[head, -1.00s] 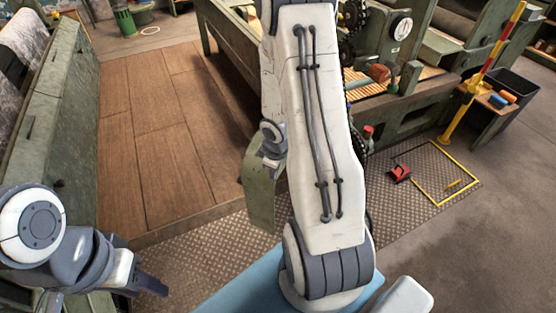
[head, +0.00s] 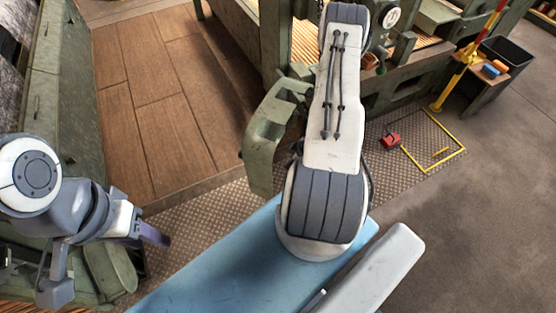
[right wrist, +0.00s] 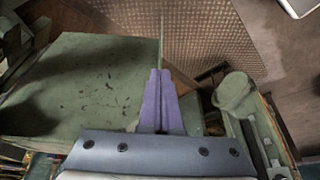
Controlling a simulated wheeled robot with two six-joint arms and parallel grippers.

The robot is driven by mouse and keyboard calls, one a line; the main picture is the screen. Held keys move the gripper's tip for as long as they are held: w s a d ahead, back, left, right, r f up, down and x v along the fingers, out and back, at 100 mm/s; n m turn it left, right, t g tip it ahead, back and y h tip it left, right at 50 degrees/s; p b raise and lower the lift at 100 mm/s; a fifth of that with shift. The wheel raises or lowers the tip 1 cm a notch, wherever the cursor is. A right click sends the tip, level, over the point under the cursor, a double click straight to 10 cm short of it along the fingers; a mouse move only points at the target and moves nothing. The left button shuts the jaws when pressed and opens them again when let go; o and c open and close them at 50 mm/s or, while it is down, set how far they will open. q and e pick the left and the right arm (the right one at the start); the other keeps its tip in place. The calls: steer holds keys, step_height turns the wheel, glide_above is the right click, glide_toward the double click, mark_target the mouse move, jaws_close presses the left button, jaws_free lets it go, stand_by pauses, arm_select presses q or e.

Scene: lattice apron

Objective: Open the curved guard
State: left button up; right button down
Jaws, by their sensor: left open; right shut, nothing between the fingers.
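The curved guard (head: 263,140) is a dull green, bent panel in the middle of the head view. It stands out from the machine's near side, left of my right arm, with its lower end hanging over the tread-plate floor. My right gripper is hidden behind its own arm in the head view. In the right wrist view its purple fingers (right wrist: 161,100) are shut and empty, beside the edge of a broad green surface (right wrist: 85,80); I cannot tell whether that is the guard. My left gripper (head: 152,236) is open and empty at the lower left, well away from the guard.
The green machine (head: 275,45) stands behind my right arm. A yellow floor frame (head: 436,165) and red object (head: 391,141) lie at right. A side table (head: 492,82) carries a dark bin (head: 506,58). Green cabinets (head: 55,100) line the left; brown floor panels (head: 150,90) are clear.

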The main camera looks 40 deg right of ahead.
steer(key=w, duration=0.1)
steer(key=w+a+f+p, duration=0.1)
steer(key=w, duration=0.1)
steer(key=w+a+p, duration=0.1)
steer(key=shift+w+f, duration=0.15)
steer(key=shift+f, duration=0.15)
